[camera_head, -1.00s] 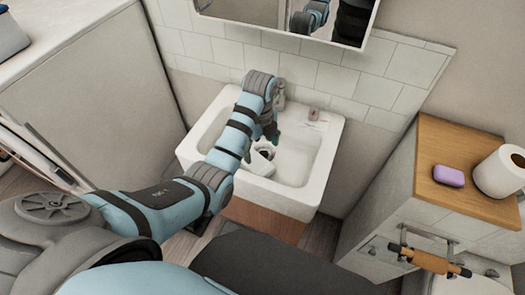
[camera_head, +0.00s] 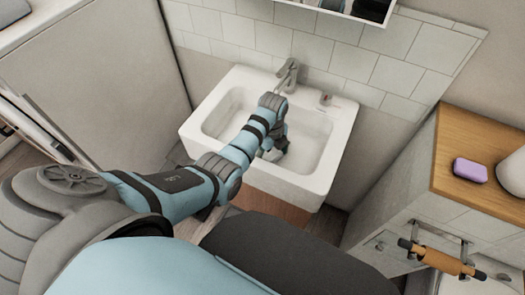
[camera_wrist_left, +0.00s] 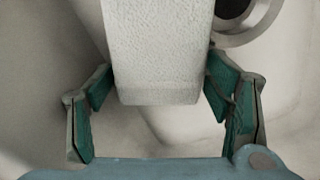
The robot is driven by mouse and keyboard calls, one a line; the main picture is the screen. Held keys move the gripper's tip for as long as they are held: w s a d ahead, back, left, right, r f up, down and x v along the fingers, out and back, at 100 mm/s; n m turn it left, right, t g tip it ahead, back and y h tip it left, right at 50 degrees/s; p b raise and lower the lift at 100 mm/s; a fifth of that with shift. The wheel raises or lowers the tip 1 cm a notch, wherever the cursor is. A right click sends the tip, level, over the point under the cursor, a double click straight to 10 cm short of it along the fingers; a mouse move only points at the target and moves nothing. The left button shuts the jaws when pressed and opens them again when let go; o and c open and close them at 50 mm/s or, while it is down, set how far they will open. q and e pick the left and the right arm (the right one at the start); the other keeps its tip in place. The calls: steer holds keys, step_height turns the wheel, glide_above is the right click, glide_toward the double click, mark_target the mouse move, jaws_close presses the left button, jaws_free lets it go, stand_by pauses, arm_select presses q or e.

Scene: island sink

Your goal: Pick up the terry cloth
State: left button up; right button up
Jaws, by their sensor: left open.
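The terry cloth (camera_wrist_left: 160,55) is a pale, rough-textured folded block in the left wrist view. It lies in the white sink basin and reaches in between the green finger pads of my left gripper (camera_wrist_left: 161,88). The fingers are open, with one on each side of the cloth, and a small gap shows on the right. In the head view my left gripper (camera_head: 274,146) is down inside the sink (camera_head: 313,160) and mostly hides the cloth. My right gripper is not in view.
A round drain (camera_wrist_left: 240,12) lies beside the cloth. The faucet (camera_head: 289,74) stands at the sink's back rim, close to my left wrist. A wooden-topped cabinet (camera_head: 485,135) with a purple soap bar (camera_head: 470,169) is at the right. The basin's right side is clear.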

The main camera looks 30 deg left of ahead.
arm_select(q)
steer(key=shift+r, duration=0.1)
steer(key=c, duration=0.9)
